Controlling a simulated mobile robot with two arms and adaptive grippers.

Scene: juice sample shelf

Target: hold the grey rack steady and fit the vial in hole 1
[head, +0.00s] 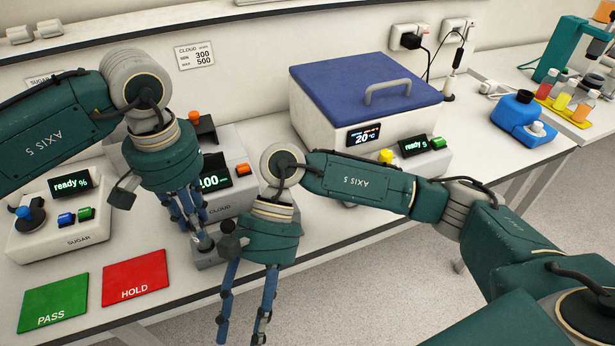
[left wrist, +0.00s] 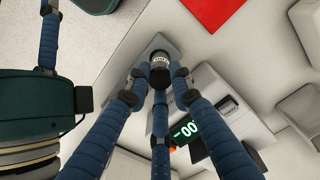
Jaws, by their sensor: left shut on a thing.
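My left gripper (head: 193,222) is shut, pointing down at the front of the CLOUD device. In the left wrist view its fingers close around a small dark-and-grey capped piece (left wrist: 159,63), which looks like the top of a vial; its lower part is hidden. The piece is over or in a light grey block (head: 212,258) at the device's front; I cannot tell how deep. My right gripper (head: 244,318) is open and looks empty, pointing down to the right of that block. I cannot make out a separate grey rack or a hole marked 1.
The CLOUD device (head: 236,150) stands behind the left gripper. The SUGAR device (head: 60,215), green PASS mat (head: 52,303) and red HOLD mat (head: 135,278) are at left. A blue-lidded bath (head: 350,85) stands behind my right arm. The bench's front edge is close.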

